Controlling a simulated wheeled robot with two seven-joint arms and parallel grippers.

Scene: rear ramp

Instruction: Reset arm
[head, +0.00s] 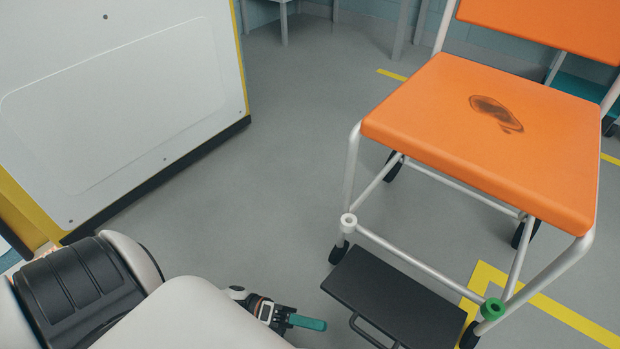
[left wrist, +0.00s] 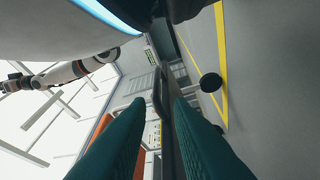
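My left gripper (head: 306,322) is low at the bottom centre of the head view, left of the orange chair's footplate (head: 393,299). Only one teal finger shows clearly there. In the left wrist view the two teal fingers of my left gripper (left wrist: 159,103) stand apart, with nothing held. The dark footplate and its handle (left wrist: 157,90) show beyond and between them. In the head view a gap lies between the fingertip and the handle (head: 355,328). A white arm, seemingly my right, ends in a small dark gripper (left wrist: 14,82) at upper left; its fingers are too small to read.
The orange chair (head: 480,130) has a dark stain (head: 496,113) on its seat and a white tube frame on wheels. A white panel (head: 130,100) with a yellow edge stands at left. Yellow floor tape (head: 545,305) runs at lower right. Grey floor between panel and chair is clear.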

